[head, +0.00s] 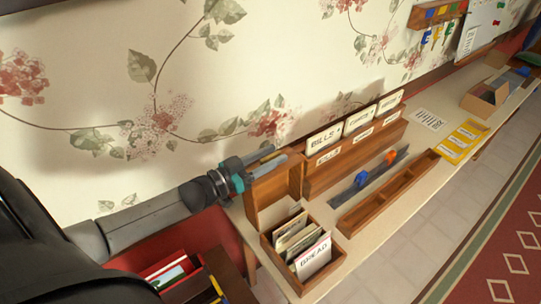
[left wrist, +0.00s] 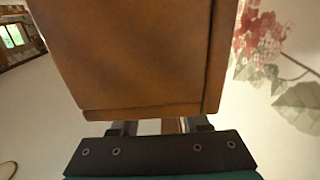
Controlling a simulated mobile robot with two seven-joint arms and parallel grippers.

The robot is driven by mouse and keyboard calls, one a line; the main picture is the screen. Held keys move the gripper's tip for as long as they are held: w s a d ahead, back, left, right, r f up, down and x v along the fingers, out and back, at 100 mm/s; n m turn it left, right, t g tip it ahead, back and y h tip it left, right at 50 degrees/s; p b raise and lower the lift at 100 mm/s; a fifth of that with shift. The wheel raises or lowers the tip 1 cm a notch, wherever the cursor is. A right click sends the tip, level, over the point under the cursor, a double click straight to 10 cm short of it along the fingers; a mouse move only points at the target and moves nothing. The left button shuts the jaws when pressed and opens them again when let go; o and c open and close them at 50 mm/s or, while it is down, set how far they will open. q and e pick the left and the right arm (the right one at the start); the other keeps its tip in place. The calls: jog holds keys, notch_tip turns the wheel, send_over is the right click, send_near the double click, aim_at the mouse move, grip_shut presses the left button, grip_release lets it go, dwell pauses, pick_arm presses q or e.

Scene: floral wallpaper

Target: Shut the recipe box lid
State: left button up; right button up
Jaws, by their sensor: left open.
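The recipe box (head: 277,268) stands on the near end of the long table, with upright cards inside, the front one marked BREAD. Its lid (head: 270,196) is open and stands up behind the box, with its hollow inner side showing. My left gripper (head: 268,161) is open at the lid's upper edge, on the wall side. In the left wrist view, the brown wooden lid (left wrist: 135,55) fills the middle, close in front of the gripper (left wrist: 160,127). The lid hides most of the fingers; I cannot tell whether they touch it. My right gripper is not in view.
A wooden letter rack (head: 350,155) marked BILLS stands right of the lid. A blue-handled item (head: 361,179) and a long divided tray (head: 390,193) lie in front of it. The wall (head: 90,150) is close behind my left arm. A red box (head: 172,270) sits lower left.

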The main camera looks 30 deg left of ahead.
pick_arm(q)
grip_shut()
dwell(0.3)
dwell(1.1)
